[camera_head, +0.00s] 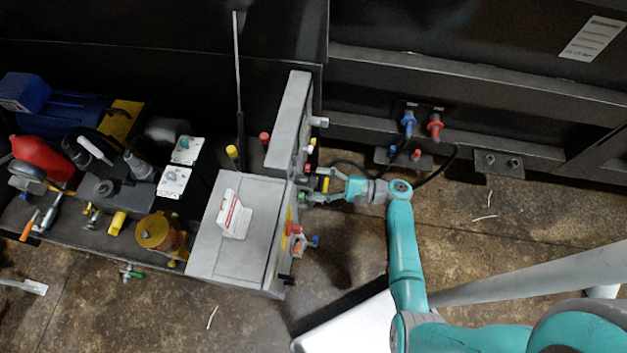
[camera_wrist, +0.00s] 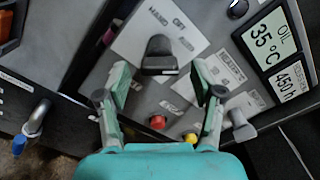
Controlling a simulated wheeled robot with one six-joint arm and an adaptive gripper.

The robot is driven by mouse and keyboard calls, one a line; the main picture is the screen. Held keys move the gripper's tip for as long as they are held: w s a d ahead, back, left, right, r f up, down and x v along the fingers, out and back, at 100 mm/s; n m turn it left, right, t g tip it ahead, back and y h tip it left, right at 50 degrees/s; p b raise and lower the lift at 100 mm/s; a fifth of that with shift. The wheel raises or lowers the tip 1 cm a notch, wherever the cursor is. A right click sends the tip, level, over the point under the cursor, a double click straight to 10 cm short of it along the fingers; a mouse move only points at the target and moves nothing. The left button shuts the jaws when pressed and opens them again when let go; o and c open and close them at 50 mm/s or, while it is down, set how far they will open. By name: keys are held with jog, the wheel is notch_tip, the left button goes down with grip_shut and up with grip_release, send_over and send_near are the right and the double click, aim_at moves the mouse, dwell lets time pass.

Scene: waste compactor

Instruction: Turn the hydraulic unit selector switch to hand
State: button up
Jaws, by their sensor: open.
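My gripper (camera_wrist: 163,88) is open, with one teal finger on each side of the panel area just below the knob in the picture. No contact with the knob shows. In the head view, my gripper (camera_head: 306,197) is at the right face of the grey control box (camera_head: 204,262); the black switch cannot be made out there.
In the wrist view, a red button (camera_wrist: 157,122), a yellow button (camera_wrist: 190,138) and a grey knob (camera_wrist: 241,124) lie close by. A display (camera_wrist: 268,42) reads 35 °C oil. In the head view, hose couplings (camera_head: 408,124) sit behind the arm.

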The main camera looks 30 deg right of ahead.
aim_at(306, 181)
jog(key=shift+x, duration=1.3)
jog(key=c, duration=1.2)
jog(key=shift+o, duration=0.2)
